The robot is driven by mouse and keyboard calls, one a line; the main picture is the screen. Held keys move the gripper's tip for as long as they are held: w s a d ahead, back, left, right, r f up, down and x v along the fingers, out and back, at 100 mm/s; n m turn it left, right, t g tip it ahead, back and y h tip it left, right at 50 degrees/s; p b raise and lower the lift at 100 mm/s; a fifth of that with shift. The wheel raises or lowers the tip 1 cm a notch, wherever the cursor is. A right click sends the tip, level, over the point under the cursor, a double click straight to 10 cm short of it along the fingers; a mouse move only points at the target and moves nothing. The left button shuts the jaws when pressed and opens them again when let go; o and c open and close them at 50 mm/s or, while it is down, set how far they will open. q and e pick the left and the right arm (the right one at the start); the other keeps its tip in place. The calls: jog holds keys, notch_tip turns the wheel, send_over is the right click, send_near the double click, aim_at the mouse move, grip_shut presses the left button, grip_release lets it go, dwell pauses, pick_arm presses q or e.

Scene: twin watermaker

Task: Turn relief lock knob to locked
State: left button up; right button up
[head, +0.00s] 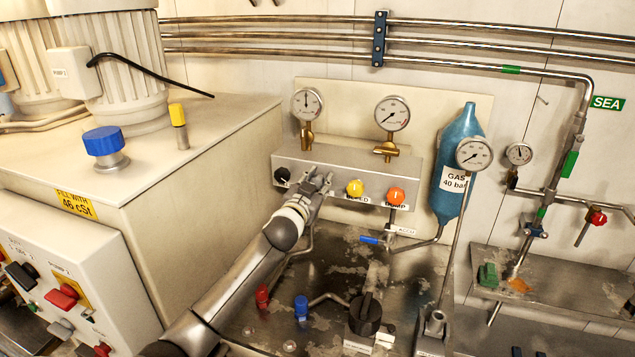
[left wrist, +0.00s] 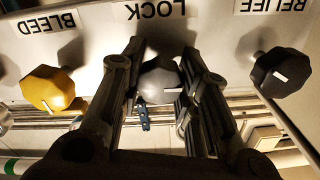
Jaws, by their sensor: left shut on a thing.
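The grey lock knob (left wrist: 160,80) sits under the LOCK label (left wrist: 156,9) in the left wrist view, where the panel appears upside down. My left gripper (left wrist: 158,66) is shut on this knob, with one finger on each side of it. In the head view my left gripper (head: 319,181) reaches the front of the metal manifold block (head: 345,170) and hides the lock knob there. My right gripper is not in view.
The black relief knob (left wrist: 280,72) and yellow bleed knob (left wrist: 47,88) flank the lock knob closely. An orange pump knob (head: 396,196) is farther right. Gauges (head: 391,113) stand above the block; a blue gas bottle (head: 458,160) stands to its right.

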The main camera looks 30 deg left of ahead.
pick_arm(q)
jog(key=m+p, duration=0.1)
jog(key=m, duration=0.4)
jog(key=m+p, duration=0.1)
jog(key=m, duration=0.3)
jog(key=shift+m, duration=0.4)
jog(key=m+p, duration=0.1)
jog(key=m, duration=0.4)
jog(key=shift+f+m+p, duration=0.1)
jog(key=shift+m+p, duration=0.4)
jog(key=shift+m, duration=1.1)
jog(key=o, duration=1)
